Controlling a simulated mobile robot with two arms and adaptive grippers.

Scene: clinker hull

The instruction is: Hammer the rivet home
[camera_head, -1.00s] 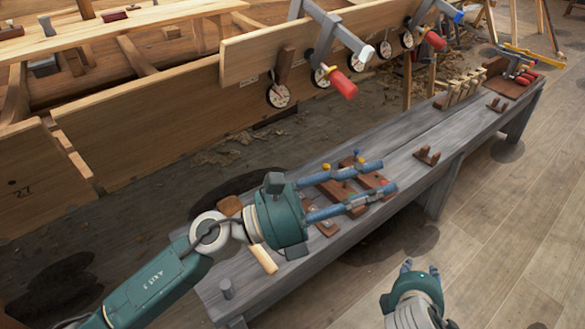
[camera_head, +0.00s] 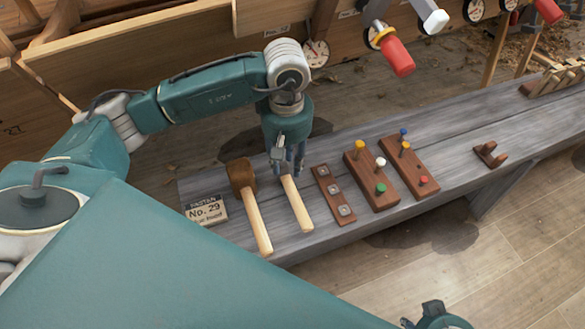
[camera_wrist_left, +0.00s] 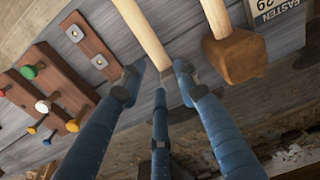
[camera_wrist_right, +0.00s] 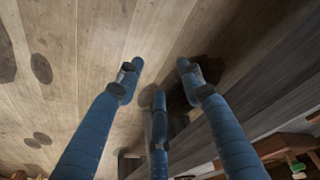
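A mallet (camera_head: 252,205) with a brown wooden head lies on the grey bench. Right of it lies a second pale-handled tool (camera_head: 296,204), its head hidden by my left gripper. My left gripper (camera_head: 289,168) points down over it with fingers spread. In the left wrist view the pale handle (camera_wrist_left: 143,32) runs between the open fingers (camera_wrist_left: 158,78); I cannot tell whether they touch it. Two brown blocks (camera_head: 380,193) (camera_head: 424,185) carry coloured-headed pegs, perhaps rivets. My right gripper (camera_wrist_right: 160,78) is open and empty over the floor; it shows partly in the head view (camera_head: 435,318).
A strip with metal squares (camera_head: 333,194) lies beside the tools. A small brown rack (camera_head: 490,155) sits farther right. The hull planking and a red-handled clamp (camera_head: 397,55) overhang behind.

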